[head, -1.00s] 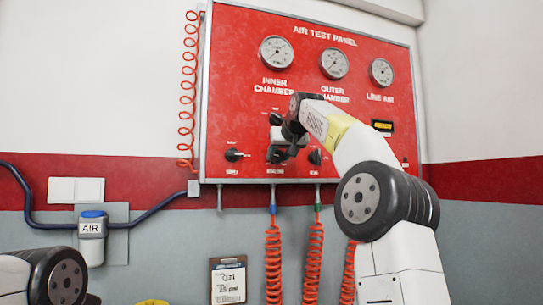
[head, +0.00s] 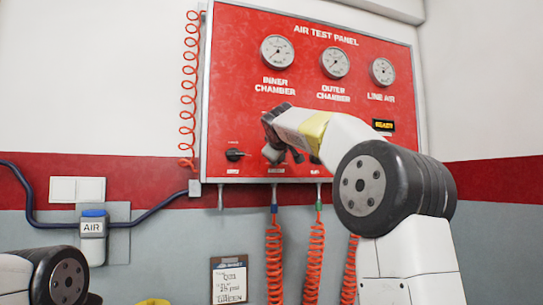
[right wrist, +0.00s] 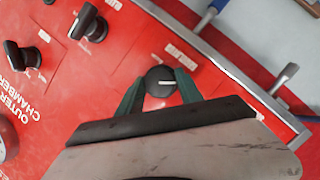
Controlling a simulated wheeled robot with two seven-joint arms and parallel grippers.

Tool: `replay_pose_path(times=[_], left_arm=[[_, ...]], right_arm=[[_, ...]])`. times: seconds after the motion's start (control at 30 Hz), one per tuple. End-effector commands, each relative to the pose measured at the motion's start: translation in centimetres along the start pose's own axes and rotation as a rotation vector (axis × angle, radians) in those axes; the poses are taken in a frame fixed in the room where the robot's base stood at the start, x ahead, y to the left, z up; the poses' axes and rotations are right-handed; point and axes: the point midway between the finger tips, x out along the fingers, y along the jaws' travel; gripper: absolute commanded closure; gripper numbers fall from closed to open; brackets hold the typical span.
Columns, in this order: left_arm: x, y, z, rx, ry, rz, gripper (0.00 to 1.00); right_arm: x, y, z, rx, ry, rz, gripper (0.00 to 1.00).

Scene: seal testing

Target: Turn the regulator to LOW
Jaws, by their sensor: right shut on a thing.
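The red air test panel (head: 355,85) hangs on the wall, with a row of black knobs along its lower part. My right gripper (right wrist: 160,90) is shut on a round black knob (right wrist: 160,76), which I take to be the regulator, in the lower row near the panel's bottom edge. One green finger is on each side of it. The knob's white pointer line lies about level, in the wrist picture. Its scale marks are too small to read. In the head view, my right gripper (head: 281,150) covers this knob. My left gripper is out of view.
Another black knob (head: 234,155) is at the panel's lower left. Two further knobs (right wrist: 89,22) (right wrist: 21,55) stand out in the right wrist view. Gauges (head: 278,50) line the top. Red coiled hoses (head: 274,262) hang below, beside a clipboard (head: 229,280).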

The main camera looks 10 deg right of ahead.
Motion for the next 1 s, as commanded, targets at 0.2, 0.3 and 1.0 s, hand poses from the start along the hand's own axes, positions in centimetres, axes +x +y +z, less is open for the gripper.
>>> replay_pose_path(times=[0.2, 0.3, 1.0], left_arm=[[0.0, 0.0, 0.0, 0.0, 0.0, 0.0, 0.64], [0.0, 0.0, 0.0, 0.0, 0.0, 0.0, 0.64], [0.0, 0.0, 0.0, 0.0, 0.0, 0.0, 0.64]], right_arm=[[0.08, -0.14, 0.07, -0.077, 0.002, 0.031, 0.98], [0.08, -0.11, 0.08, -0.096, 0.003, 0.039, 0.98], [0.08, -0.09, 0.08, -0.11, 0.004, 0.046, 0.36]])
